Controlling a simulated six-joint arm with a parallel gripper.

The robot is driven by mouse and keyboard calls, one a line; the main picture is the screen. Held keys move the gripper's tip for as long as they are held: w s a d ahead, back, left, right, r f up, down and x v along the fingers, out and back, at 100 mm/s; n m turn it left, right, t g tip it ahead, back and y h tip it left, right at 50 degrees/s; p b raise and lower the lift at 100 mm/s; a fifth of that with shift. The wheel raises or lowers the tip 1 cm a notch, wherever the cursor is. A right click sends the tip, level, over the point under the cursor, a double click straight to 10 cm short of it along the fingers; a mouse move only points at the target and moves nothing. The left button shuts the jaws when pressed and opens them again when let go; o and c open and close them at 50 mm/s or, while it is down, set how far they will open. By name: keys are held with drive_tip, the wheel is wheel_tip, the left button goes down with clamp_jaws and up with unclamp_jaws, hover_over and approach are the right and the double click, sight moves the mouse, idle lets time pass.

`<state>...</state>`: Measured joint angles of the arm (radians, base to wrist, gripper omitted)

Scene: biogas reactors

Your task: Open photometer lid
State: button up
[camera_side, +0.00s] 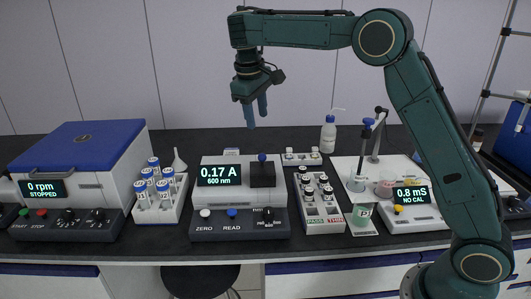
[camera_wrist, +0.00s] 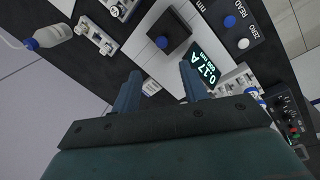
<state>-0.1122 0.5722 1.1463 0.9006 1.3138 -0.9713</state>
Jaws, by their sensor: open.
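The photometer (camera_side: 210,165) stands mid-bench in the side view, a white box with a display reading 0.17 A, 600 nm. Its dark square lid (camera_side: 263,175) sits at the right of its top and carries a blue knob (camera_side: 262,157). The lid looks closed. In the wrist view the lid (camera_wrist: 170,31) is a dark square near the top, with its blue knob (camera_wrist: 162,42). My gripper (camera_side: 256,112) is open and empty, above and behind the photometer, well clear of the lid. Its fingers (camera_wrist: 158,88) also show apart in the wrist view.
A vial rack (camera_side: 171,212) and blue-topped centrifuge (camera_side: 90,140) stand left. Another vial rack (camera_side: 321,222) is close on the right, beside a conductivity meter (camera_side: 420,212). A wash bottle (camera_side: 328,135) stands behind. The air above the photometer is free.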

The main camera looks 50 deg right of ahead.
sight(262, 154)
drive_tip(key=f, duration=0.4)
drive_tip(key=d+f, duration=0.1)
drive_tip(key=f, duration=0.3)
drive_tip(key=d+f, duration=0.1)
drive_tip(key=f, duration=0.3)
drive_tip(key=shift+w+f, duration=0.15)
drive_tip(key=shift+f, duration=0.05)
drive_tip(key=shift+d, duration=0.1)
clamp_jaws()
